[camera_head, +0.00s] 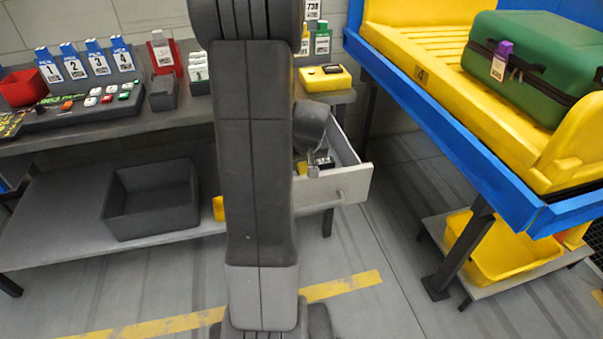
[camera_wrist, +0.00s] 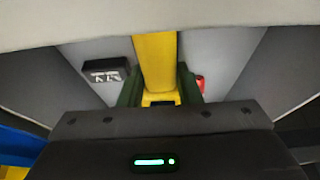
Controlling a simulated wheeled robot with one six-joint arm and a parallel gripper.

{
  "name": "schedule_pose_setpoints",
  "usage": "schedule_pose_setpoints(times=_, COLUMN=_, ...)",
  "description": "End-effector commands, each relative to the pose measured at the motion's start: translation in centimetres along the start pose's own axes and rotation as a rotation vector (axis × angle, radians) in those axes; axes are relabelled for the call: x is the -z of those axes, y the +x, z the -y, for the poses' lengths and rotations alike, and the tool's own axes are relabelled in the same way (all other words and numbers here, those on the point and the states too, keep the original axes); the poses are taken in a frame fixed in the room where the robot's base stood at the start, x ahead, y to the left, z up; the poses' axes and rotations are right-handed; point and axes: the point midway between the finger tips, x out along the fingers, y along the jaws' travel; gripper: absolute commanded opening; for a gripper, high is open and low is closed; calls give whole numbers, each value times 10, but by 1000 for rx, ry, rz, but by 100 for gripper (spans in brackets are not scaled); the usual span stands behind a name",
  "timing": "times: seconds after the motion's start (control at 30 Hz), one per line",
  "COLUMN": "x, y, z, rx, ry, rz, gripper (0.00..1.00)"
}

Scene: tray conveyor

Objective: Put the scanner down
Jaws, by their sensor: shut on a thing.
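The scanner (camera_wrist: 155,50) is a long yellow piece in the wrist view, upright in the picture between my fingers. My gripper (camera_wrist: 158,86) is shut on it, with a dark green finger on each side. The scanner lies over the grey inside of the open drawer (camera_head: 345,188), which is under the right end of the workbench. I cannot tell whether it touches the drawer floor. In the head view my arm hides the scanner and most of my gripper.
The drawer holds a black item (camera_wrist: 105,74) left of the scanner and a small red item (camera_wrist: 200,83) at right. A yellow device (camera_head: 324,78) stands on the bench (camera_head: 140,126) above. A blue-framed conveyor (camera_head: 455,135) with a green suitcase (camera_head: 545,70) is at right.

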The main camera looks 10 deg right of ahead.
Motion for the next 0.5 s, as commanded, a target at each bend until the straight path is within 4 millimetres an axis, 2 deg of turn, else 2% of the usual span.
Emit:
schedule_pose_setpoints(times=0.23, x=-13, y=31, z=0, rx=0, ry=1, rz=2, gripper=1)
schedule_pose_setpoints(times=0.5, x=-13, y=32, z=0, rx=-1, ry=1, rz=-1, gripper=1)
